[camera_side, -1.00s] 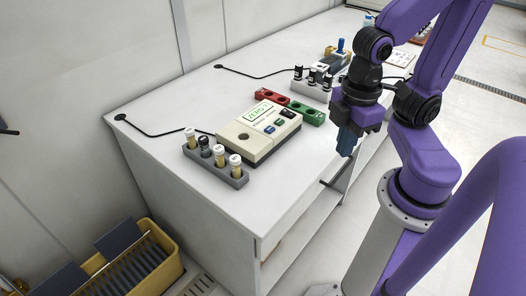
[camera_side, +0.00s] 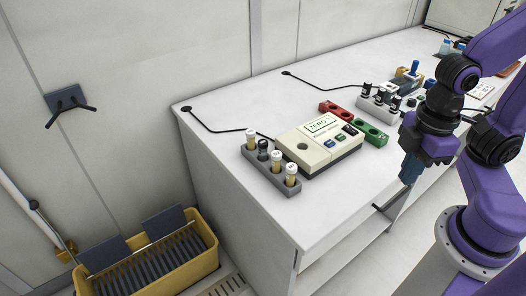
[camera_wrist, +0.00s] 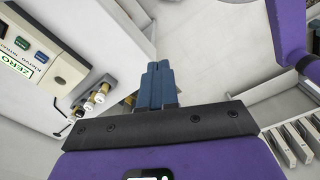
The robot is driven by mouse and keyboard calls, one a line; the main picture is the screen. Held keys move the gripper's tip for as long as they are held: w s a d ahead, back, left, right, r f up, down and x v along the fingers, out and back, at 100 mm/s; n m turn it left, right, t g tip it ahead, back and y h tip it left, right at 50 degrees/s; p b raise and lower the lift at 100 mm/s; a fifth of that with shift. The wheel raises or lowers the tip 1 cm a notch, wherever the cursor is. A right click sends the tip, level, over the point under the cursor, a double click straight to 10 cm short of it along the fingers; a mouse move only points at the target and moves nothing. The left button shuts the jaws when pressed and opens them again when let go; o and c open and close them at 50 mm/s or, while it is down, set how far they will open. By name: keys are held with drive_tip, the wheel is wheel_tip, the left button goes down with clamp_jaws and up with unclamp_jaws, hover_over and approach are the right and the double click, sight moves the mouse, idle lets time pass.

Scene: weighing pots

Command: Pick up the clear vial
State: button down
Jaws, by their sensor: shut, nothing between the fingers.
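A grey rack (camera_side: 268,172) at the near left of the table holds several upright small vials. Some have white caps and yellowish bodies, such as the front vial (camera_side: 291,175). The second vial from the back (camera_side: 263,150) has a dark cap and a greyish body. I cannot tell for sure which one is clear. In the wrist view the vials (camera_wrist: 100,97) lie left of my fingers. My gripper (camera_side: 407,180) is shut and empty, pointing down beside the table's front edge, well right of the rack. Its blue fingers are together in the wrist view (camera_wrist: 157,68).
A beige meter (camera_side: 318,150) reading ZERO stands right of the rack. Behind it are a red holder (camera_side: 334,108) and a green holder (camera_side: 370,134). A white rack with black-capped vials (camera_side: 380,100) stands farther back. A yellow bin (camera_side: 190,262) sits on the floor.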

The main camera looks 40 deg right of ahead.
idle(0.4)
drive_tip(key=c, duration=0.7)
unclamp_jaws()
drive_tip(key=w+a+f+n+t+h, duration=0.1)
drive_tip(key=w+a+f+n+h, duration=0.15)
drive_tip(key=w+a, duration=0.6)
drive_tip(key=w+a+f+n+h, duration=0.1)
drive_tip(key=w+a+n+h, duration=0.2)
drive_tip(key=w, duration=1)
drive_tip(key=w+a+f+n+t+h, duration=0.15)
drive_tip(key=w+a+h, duration=0.35)
drive_tip(key=w, duration=0.6)
drive_tip(key=h, duration=0.3)
approach(267, 145)
drive_tip(key=shift+n, duration=0.3)
drive_tip(key=w+d+f, duration=0.1)
drive_tip(key=d, duration=0.1)
drive_tip(key=w+d+f, duration=0.2)
drive_tip(key=d, duration=0.1)
drive_tip(key=shift+w+d+f, duration=0.15)
drive_tip(key=shift+d+f, duration=0.2)
drive_tip(key=shift+s+x, duration=0.15)
drive_tip(key=shift+x, duration=1.2)
drive_tip(key=shift+s+x, duration=0.1)
drive_tip(key=shift+x, duration=1.2)
